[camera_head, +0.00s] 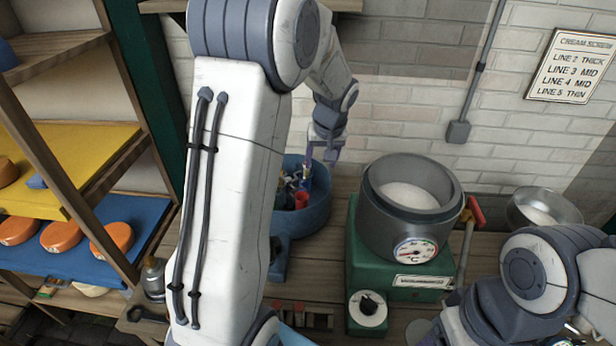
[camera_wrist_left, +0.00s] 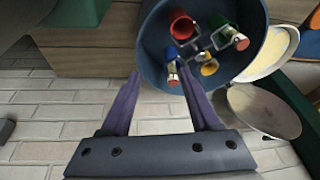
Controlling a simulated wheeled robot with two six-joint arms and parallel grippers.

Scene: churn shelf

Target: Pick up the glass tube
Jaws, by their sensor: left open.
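A round blue tub (camera_head: 318,212) holds several small coloured pieces; it also shows in the left wrist view (camera_wrist_left: 148,50). Among them a slim tube with a blue collar and reddish end (camera_wrist_left: 172,74) looks like the glass tube. In the head view a thin tube (camera_head: 306,171) stands up out of the tub, just below the fingers. My left gripper (camera_head: 322,154) is open, above the tub's back side. In the left wrist view its fingers (camera_wrist_left: 161,76) point at the tub, the tube close to the right fingertip. I cannot tell whether they touch. My right gripper is not in view.
A grey pot with a gauge (camera_head: 415,250) on a green base stands right of the tub. A metal bowl (camera_head: 560,208) is farther right. A brick wall (camera_head: 430,50) is close behind, and a shelf with orange cheeses (camera_head: 60,236) stands left. My right arm is at lower right.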

